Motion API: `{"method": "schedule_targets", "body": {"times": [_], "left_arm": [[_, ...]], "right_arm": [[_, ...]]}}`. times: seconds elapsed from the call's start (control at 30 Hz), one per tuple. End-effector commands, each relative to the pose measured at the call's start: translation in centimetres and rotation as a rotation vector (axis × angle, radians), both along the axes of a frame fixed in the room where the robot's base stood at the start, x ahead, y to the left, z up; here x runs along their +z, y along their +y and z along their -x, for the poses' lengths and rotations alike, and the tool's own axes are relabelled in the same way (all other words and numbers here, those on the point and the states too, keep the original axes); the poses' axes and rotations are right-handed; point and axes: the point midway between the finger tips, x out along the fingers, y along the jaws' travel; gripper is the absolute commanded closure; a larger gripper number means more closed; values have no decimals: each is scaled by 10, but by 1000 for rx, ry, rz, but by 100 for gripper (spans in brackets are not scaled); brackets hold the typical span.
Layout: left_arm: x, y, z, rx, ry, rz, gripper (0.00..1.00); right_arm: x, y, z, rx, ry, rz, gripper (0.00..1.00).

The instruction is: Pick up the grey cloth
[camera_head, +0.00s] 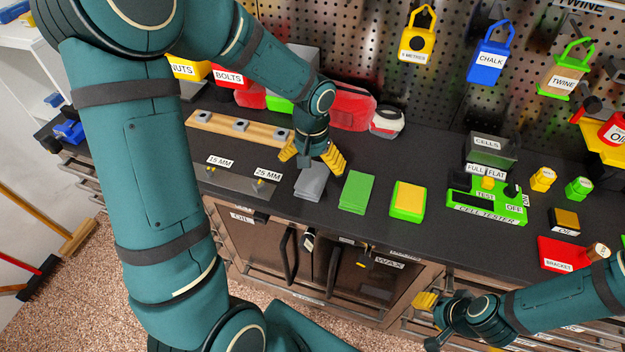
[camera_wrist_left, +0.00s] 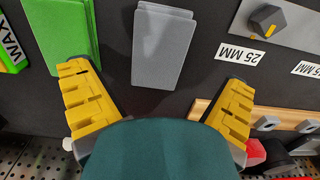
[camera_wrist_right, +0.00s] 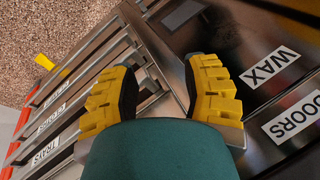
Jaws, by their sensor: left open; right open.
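The grey cloth (camera_head: 311,184) is a folded rectangle on the dark worktop, left of a green cloth (camera_head: 357,191). My left gripper (camera_head: 313,164) is open just above and behind the grey cloth. In the left wrist view the grey cloth (camera_wrist_left: 162,50) lies ahead between the two yellow fingers (camera_wrist_left: 157,95), with nothing held. The green cloth (camera_wrist_left: 58,32) shows beside the left finger there. My right gripper (camera_head: 430,318) is low in front of the cabinet, away from the cloth. In the right wrist view it is open and empty (camera_wrist_right: 160,90).
A wooden socket rail (camera_head: 238,130) lies behind and left of the cloth. A steel plate with 15 MM and 25 MM labels (camera_head: 237,181) is to the left. A yellow-green sponge-like block (camera_head: 408,200) and the cell tester (camera_head: 488,201) stand to the right. The pegboard rises behind.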

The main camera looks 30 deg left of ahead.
Motion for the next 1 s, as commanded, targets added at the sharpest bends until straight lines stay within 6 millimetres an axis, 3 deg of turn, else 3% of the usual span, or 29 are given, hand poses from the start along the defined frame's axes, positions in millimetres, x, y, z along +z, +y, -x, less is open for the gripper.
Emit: {"method": "schedule_targets", "body": {"times": [0.3, 0.63, 0.67, 0.8, 0.87, 1.0], "left_arm": [[-43, -1, -1, -2, 3, 1, 0], [-50, -1, -2, 0, 1, 0, 0], [-50, -1, -2, 0, 1, 1, 4], [-50, -1, -2, 0, 1, 0, 53], [-50, -1, -2, 0, 1, 0, 71], [-50, -1, -2, 0, 0, 1, 71]], "right_arm": [[-8, 0, 2, 4, 5, -1, 53], [-8, 1, 3, 6, 6, -2, 53], [-8, 1, 3, 6, 6, -2, 53], [-8, 1, 3, 4, 6, -2, 53], [-8, 1, 3, 4, 6, -2, 53], [-8, 1, 3, 4, 6, -2, 53]]}}
